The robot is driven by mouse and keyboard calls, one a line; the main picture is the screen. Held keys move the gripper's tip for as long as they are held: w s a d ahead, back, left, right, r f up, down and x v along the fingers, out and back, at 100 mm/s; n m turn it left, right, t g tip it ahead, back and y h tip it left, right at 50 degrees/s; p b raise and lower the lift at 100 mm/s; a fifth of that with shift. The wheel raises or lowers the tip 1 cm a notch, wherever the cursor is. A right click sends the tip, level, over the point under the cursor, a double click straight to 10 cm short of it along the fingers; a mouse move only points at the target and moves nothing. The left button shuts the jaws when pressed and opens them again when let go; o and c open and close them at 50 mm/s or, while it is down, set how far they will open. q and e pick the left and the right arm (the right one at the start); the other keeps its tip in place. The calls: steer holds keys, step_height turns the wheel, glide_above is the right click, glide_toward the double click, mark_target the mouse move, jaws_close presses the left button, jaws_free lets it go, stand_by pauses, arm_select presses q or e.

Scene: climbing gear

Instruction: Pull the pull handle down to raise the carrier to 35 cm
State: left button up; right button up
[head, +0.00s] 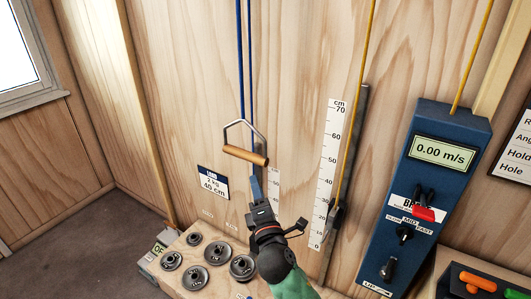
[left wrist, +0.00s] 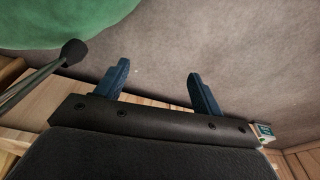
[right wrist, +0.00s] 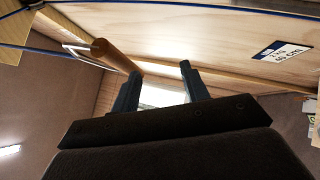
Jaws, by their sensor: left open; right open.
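The pull handle (head: 246,155) is a wooden bar in a metal bracket, hanging from blue rope against the wooden wall. My right gripper (head: 255,184) is open and empty just below the handle, apart from it. In the right wrist view the handle (right wrist: 115,55) shows left of and beyond the fingertips (right wrist: 157,72). My left gripper (left wrist: 158,70) is open and empty above the floor and is out of the head view.
A blue control box (head: 430,180) with a 0.00 m/s display and levers stands at the right. A load sign (head: 213,182) reads 2 kg, 40 cm. Several round weights (head: 208,253) lie on the wooden bench below. A tray of coloured handles (head: 475,280) is at bottom right.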

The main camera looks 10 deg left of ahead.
mark_target(245, 158)
steer(key=w+a+r+n+p, duration=0.1)
steer(key=r, duration=0.1)
steer(key=w+a+r+n+y+p, duration=0.1)
steer(key=r, duration=0.2)
steer(key=w+a+r+n+y+p, duration=0.1)
steer(key=a+r, duration=0.1)
steer(key=shift+w+r+p, duration=0.3)
steer(key=shift+p, duration=0.05)
arm_select(q)
steer(key=s+a+f, duration=0.1)
steer(key=s+f, duration=0.1)
steer(key=s, duration=0.8)
steer(key=shift+s+a+f+g, duration=0.2)
steer(key=shift+a+g, duration=0.15)
steer(key=shift+g, duration=0.05)
arm_select(e)
steer(key=shift+w+a+r, duration=0.1)
steer(key=shift+w+a, duration=0.1)
steer(key=shift+w, duration=0.25)
steer(key=shift+c, duration=0.3)
arm_select(q)
steer(key=shift+d, duration=0.1)
arm_select(e)
jaws_close()
